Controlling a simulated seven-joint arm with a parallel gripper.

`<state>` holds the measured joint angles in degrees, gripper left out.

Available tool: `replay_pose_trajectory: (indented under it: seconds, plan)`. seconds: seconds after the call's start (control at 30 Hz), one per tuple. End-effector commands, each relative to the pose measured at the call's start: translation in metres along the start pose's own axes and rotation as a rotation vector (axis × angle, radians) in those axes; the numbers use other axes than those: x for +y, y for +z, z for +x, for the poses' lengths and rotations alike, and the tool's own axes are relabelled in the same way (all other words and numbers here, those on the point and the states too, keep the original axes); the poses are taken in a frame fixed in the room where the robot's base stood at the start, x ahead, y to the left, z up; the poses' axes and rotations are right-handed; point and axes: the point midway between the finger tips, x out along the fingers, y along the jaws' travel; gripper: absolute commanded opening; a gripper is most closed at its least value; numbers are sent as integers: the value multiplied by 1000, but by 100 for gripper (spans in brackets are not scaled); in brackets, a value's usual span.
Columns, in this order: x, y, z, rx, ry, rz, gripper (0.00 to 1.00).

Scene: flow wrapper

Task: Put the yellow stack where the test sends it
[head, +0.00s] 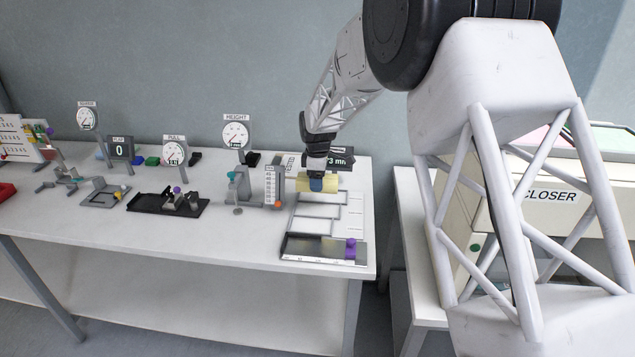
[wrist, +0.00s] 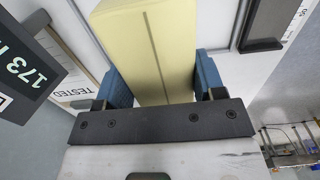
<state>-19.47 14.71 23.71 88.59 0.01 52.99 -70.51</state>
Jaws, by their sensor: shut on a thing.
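The yellow stack (head: 318,182) is at the right end of the table in the head view, at my gripper (head: 316,184). In the wrist view the yellow stack (wrist: 152,50) is a pale yellow block with a seam along its length. The blue fingers of my gripper (wrist: 158,82) are shut on its two sides. A black display (wrist: 25,70) reading "173" with a cut-off unit stands beside it; it also shows in the head view (head: 341,159). I cannot tell whether the stack touches the surface below.
A white board with outlined areas (head: 320,198) lies below my gripper, with a dark tray (head: 310,247) and purple knob (head: 351,245) in front. Left stand the height gauge (head: 235,133), pull gauge (head: 174,151) and black fixture (head: 165,202). A "CLOSER" machine (head: 552,196) is right.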

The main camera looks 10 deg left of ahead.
Motion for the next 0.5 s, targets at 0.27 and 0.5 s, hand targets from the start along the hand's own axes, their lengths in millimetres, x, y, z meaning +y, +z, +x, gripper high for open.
replay_pose_trajectory:
  seconds: [0.27,0.5]
  plan:
    - [0,0,1,0,0,0,37]
    - [0,0,8,0,0,0,37]
